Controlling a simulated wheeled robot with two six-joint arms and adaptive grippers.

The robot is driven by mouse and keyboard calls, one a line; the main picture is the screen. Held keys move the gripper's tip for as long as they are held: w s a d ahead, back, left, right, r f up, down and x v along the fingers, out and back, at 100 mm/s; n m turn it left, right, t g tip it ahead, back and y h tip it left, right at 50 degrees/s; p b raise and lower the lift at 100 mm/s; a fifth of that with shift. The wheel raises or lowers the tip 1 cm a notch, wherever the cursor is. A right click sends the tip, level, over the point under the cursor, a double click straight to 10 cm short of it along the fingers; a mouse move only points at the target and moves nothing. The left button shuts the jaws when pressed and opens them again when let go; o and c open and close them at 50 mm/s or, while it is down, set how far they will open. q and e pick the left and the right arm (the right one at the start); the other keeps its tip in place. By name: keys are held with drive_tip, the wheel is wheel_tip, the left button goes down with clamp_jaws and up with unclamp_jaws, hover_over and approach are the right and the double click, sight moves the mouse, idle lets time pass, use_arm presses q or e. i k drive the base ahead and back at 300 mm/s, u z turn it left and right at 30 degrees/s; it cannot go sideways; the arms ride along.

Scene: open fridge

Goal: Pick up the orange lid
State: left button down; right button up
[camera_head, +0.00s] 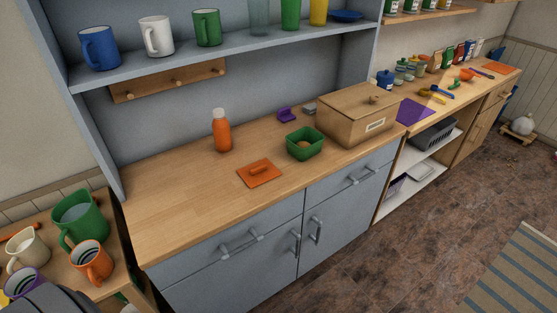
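The orange lid (260,173) lies flat on the wooden counter (185,205), near the middle. It is a flat square with a small raised handle on top. An orange bottle (222,132) with a pale cap stands behind it to the left. A green square bowl (304,143) holding something brownish sits to its right. Neither of my grippers shows in the head view. A dark grey rounded shape, which I cannot identify for sure, shows at the bottom left corner.
A wooden box (357,113) stands right of the green bowl. A shelf (230,50) with several mugs and cups hangs above the counter. A lower table at the left holds a green pitcher (79,216) and an orange mug (91,262). The counter's left part is clear.

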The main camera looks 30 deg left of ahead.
sight(259, 173)
drive_tip(key=z, duration=0.7)
drive_tip(key=i, duration=2.7)
drive_tip(key=u, duration=2.7)
